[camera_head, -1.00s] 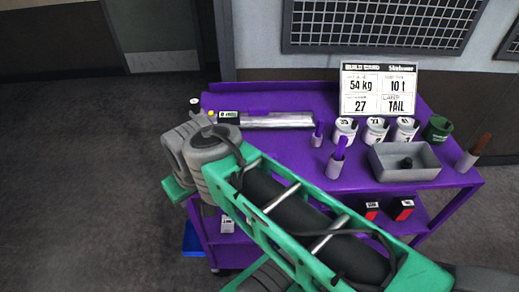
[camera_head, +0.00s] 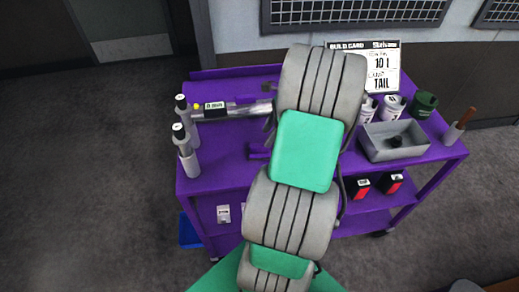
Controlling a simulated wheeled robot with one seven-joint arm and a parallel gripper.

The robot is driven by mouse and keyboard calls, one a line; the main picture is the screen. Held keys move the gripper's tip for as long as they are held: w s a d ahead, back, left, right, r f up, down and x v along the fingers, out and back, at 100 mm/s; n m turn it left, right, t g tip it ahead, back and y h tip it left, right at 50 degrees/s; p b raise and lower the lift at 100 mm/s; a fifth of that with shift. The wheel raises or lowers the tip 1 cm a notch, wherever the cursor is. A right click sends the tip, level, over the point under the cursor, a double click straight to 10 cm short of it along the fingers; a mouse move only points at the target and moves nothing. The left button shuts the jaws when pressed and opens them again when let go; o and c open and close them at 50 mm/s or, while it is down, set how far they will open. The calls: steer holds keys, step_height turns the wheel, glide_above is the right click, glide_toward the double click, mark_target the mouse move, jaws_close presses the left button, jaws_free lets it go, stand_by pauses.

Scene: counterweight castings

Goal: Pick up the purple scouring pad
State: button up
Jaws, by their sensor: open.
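A small purple block (camera_head: 246,99), which may be the scouring pad, lies by the silver cylinder on the purple cart top. A second, darker purple shape (camera_head: 258,151) shows at the left edge of my arm, partly hidden by it. I cannot tell for sure which one is the pad, as both are close in colour to the cart.
The silver cylinder (camera_head: 230,109) lies along the back of the purple cart (camera_head: 222,168). Two grey bottles (camera_head: 188,158) stand at its left edge. White cups (camera_head: 391,107), a dark green cup (camera_head: 424,104), a grey tray (camera_head: 395,153) and a build card (camera_head: 385,62) are at the right. The front left top is clear.

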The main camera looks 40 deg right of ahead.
mark_target(260, 145)
steer(key=p+x, duration=0.1)
steer(key=x, duration=0.6)
steer(key=shift+w+a, duration=0.15)
jaws_close()
stand_by(0.3)
